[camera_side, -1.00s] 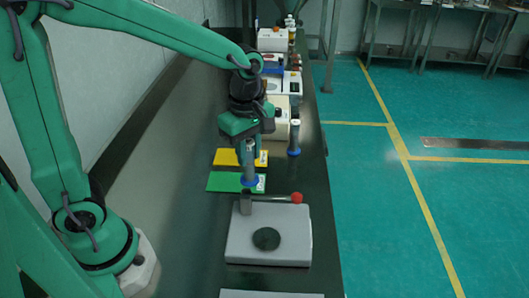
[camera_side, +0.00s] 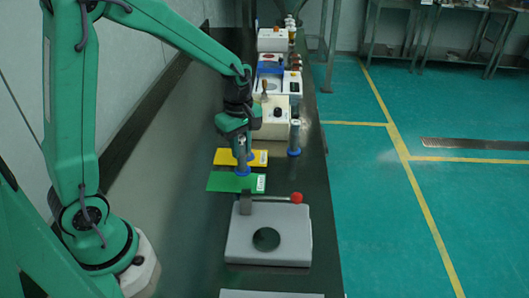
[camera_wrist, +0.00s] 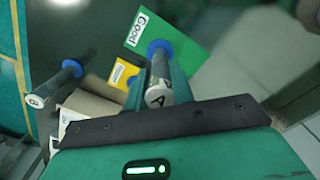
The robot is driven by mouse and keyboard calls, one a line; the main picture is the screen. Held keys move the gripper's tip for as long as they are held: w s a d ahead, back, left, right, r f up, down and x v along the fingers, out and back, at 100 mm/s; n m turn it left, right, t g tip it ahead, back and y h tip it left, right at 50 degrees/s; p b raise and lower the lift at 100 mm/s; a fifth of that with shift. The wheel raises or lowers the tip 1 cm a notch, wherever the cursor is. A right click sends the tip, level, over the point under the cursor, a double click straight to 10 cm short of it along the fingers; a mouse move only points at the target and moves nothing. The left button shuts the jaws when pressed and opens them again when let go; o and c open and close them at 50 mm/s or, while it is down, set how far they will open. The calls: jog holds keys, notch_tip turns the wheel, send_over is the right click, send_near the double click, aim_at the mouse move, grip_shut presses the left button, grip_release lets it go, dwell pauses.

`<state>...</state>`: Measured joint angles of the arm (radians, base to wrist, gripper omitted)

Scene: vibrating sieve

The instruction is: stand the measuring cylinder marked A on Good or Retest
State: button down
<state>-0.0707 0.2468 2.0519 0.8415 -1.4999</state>
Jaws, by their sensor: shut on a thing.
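My gripper (camera_side: 239,147) is shut on the measuring cylinder marked A (camera_wrist: 158,96), which is upright with its blue base (camera_side: 242,171) down. In the side view the base overlaps the far part of the green Good card (camera_side: 222,183); I cannot tell whether it touches. In the wrist view the base overlaps the edge of the Good card (camera_wrist: 186,28). The yellow card (camera_side: 260,157) lies just beyond the green one; its label is too small to read surely. A second cylinder, marked B (camera_wrist: 54,86), stands to the right of the cards in the side view (camera_side: 294,138).
A grey device (camera_side: 240,238) with a dark disc and a red-knobbed lever (camera_side: 296,198) stands in front of the cards. A beige box (camera_side: 269,132) and several other items stand behind. The bench's right edge runs close past cylinder B.

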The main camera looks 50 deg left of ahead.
aim_at(241, 157)
jog(key=shift+f, duration=1.95)
jog(key=shift+f, duration=0.1)
jog(key=c, duration=1.2)
grip_release()
notch_tip(241, 157, up, 12)
jog(key=shift+f, duration=0.15)
jog(key=shift+r, duration=0.3)
jog(key=shift+s, duration=0.1)
